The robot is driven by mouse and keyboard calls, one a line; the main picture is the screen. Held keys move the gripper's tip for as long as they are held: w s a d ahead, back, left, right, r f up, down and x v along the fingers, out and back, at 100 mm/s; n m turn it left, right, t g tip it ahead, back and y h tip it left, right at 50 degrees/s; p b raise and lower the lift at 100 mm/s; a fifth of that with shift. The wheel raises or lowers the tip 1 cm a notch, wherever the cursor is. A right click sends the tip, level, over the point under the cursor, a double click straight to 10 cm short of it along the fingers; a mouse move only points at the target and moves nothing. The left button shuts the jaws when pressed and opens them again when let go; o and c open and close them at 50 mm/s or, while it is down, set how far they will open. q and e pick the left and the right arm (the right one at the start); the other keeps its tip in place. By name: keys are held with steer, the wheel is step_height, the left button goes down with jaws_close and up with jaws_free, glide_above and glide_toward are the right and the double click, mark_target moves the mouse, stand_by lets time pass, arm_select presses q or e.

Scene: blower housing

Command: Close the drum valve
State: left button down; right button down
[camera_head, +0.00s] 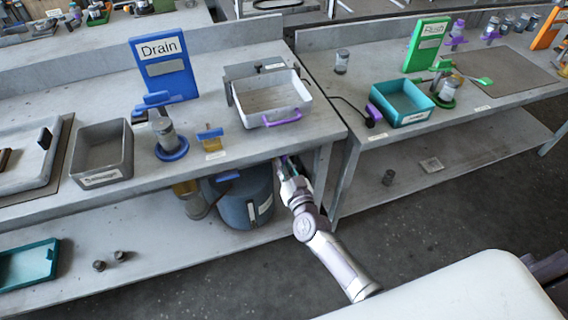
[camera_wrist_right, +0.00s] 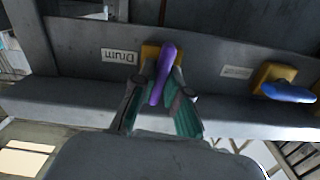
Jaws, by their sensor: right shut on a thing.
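The drum valve shows in the right wrist view as a purple lever handle (camera_wrist_right: 164,70) on a yellow mount. A label reading "Drum" (camera_wrist_right: 121,57), upside down in this view, is beside it. My right gripper (camera_wrist_right: 160,100) is shut on the purple handle, with one teal-padded finger on each side. In the head view my right gripper (camera_head: 284,165) is under the front edge of the bench, right of a blue drum (camera_head: 258,200). The handle is mostly hidden there by the gripper and bench. My left gripper is not in view.
A second valve with a blue lever (camera_wrist_right: 290,93) on a yellow mount is at the right in the wrist view. A white tray (camera_head: 300,92) with a purple handle stands on the bench above my right gripper. A blue Drain sign (camera_head: 163,68) stands further left.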

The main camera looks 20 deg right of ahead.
steer(key=shift+m, duration=0.4)
steer(key=shift+m+b, duration=1.75)
steer(key=shift+m, duration=5.95)
steer(key=c, duration=1.2)
jaws_free()
steer(key=shift+s, duration=0.1)
